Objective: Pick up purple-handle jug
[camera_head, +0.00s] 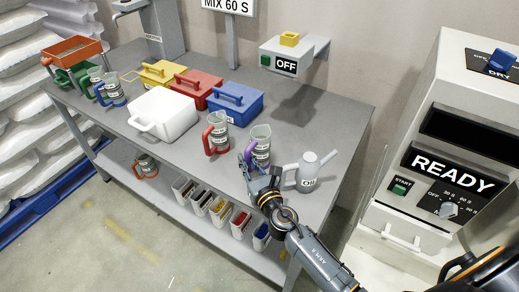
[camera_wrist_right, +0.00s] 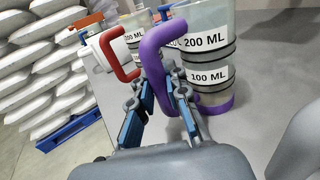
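The purple-handle jug (camera_head: 261,144) is a clear measuring jug with a purple base, standing upright on the grey table. In the right wrist view its purple handle (camera_wrist_right: 152,62) is close ahead, with the jug body at upper right. My right gripper (camera_head: 250,164) is at the jug's left front side in the head view. In the wrist view my right gripper (camera_wrist_right: 158,88) has its fingers apart, with the handle between them. Contact with the handle cannot be told. My left gripper is not in view.
A red-handle jug (camera_head: 216,132) stands just left. A grey oil can (camera_head: 309,174) stands close on the right. A white box (camera_head: 165,115) and blue box (camera_head: 236,103) are farther back. Small bins (camera_head: 221,211) line the lower shelf. A machine (camera_head: 430,150) stands at right.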

